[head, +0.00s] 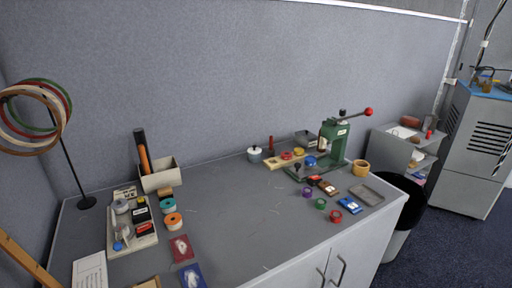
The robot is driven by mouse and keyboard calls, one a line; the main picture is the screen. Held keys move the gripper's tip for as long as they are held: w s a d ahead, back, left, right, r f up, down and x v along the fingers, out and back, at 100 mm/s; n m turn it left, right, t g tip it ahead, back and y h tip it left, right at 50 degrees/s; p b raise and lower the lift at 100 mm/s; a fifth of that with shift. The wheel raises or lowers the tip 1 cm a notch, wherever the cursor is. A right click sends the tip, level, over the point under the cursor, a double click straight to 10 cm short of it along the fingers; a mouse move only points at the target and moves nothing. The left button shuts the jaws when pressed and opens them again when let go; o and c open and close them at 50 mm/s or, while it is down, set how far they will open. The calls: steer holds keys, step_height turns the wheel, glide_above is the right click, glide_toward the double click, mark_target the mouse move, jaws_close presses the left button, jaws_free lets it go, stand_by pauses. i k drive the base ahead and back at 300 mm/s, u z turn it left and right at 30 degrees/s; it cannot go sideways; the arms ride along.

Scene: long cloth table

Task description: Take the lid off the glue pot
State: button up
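A small pot (254,157) that looks like the glue pot stands at the back of the grey table, near the wall and a little right of the picture's middle. It has a grey body and a pale lid (254,150) with a dark knob. The lid sits on the pot. My gripper is not in view.
Right of the pot are a red-handled upright tool (271,146), a wooden tray of colored rolls (285,161) and a green press (333,143). The table's middle (225,215) is mostly clear.

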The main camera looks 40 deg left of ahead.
mark_target(254, 149)
steer(key=u, duration=0.35)
steer(key=i, duration=0.65)
steer(key=u, duration=0.9)
steer(key=i, duration=0.4)
steer(key=u, duration=0.45)
